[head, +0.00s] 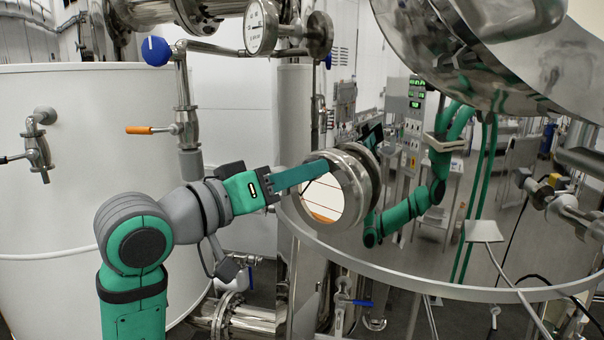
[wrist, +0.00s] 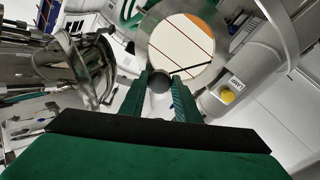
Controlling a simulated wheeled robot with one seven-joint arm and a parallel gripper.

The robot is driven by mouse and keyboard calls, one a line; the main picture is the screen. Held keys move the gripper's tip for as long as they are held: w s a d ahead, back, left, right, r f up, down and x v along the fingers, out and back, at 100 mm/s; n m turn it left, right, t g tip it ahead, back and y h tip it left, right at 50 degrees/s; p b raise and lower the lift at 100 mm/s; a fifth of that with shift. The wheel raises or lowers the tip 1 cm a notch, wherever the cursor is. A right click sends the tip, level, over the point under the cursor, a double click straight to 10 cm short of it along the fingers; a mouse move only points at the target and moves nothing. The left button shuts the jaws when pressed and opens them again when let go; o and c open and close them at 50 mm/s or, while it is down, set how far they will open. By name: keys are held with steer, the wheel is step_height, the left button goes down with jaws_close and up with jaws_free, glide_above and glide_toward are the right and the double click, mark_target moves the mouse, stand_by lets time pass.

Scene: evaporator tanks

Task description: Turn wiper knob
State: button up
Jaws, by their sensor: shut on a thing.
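The round sight glass (head: 352,190) is a steel-rimmed port on the side of the polished tank. Its pale window with thin dark lines faces my camera in the wrist view (wrist: 183,48). The wiper knob (wrist: 158,82) is a small dark grey round piece low in front of the window, between my fingertips. A thin dark wiper arm crosses the glass near it. My gripper (head: 318,172) reaches in from the left with long green fingers, shut on the knob. The fingers hide the knob in the head view.
A white tank (head: 90,200) with an orange-handled valve (head: 150,130) stands left. A blue-knobbed valve (head: 156,51) and pressure gauge (head: 258,27) sit above my arm. The polished tank (head: 450,250) mirrors my arm at right. Pipes run below the port.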

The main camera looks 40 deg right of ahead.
steer(key=shift+s+r+n+t, duration=0.1)
steer(key=shift+n+t, duration=0.35)
steer(key=shift+n, duration=2.7)
steer(key=shift+s+n+t, duration=0.1)
steer(key=shift+n+t, duration=0.3)
steer(key=shift+n, duration=2.8)
steer(key=shift+r+n+t, duration=0.1)
steer(key=shift+n+t, duration=0.35)
steer(key=shift+n, duration=2.7)
steer(key=o, duration=1)
steer(key=shift+f, duration=0.1)
steer(key=v, duration=1.1)
steer(key=shift+f, duration=0.1)
